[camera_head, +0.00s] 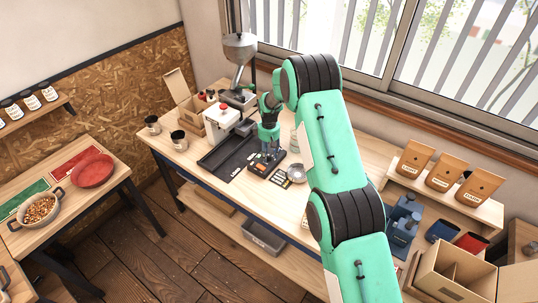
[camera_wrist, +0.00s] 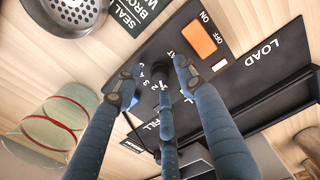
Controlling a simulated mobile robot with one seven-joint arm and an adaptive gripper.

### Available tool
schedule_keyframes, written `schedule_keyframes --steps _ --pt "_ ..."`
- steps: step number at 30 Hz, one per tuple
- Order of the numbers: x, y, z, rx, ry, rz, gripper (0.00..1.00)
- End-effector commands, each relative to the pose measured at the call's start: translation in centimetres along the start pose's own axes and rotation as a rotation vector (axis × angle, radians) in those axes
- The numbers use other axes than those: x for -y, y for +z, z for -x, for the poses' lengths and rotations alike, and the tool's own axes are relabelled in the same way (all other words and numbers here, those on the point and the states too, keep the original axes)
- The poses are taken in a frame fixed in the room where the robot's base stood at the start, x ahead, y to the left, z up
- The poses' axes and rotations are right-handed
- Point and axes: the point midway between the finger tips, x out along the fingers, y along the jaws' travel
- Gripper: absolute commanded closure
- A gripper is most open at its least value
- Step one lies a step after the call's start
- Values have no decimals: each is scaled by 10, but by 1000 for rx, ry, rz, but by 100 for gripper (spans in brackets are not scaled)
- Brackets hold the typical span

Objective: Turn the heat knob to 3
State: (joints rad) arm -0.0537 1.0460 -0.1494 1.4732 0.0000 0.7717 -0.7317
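The dark control panel (camera_head: 259,171) lies flat on the workbench under my gripper (camera_head: 268,148). In the wrist view the panel (camera_wrist: 240,45) carries an orange ON/OFF switch (camera_wrist: 199,38) and a ring of small white digits, partly covered. My gripper (camera_wrist: 157,78) points down at this dial, with its two outer blue fingers spread to either side and a third finger across the middle.
A perforated metal bowl (camera_head: 296,173) stands right of the panel; a clear cup with red rings (camera_wrist: 57,122) shows in the wrist view. A black tray (camera_head: 222,158) lies to the left. A white machine with a red top (camera_head: 219,122) stands behind the tray.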

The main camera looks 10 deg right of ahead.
Motion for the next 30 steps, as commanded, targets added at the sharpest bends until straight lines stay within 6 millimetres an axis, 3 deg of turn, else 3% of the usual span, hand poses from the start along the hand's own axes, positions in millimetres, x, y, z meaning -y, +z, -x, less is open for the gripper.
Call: schedule_keyframes --steps 11,18,30 --pt "0 0 -4 0 0 0 60" --pt "0 0 -4 0 0 0 100" --pt "0 0 -4 1 -1 -37 100"
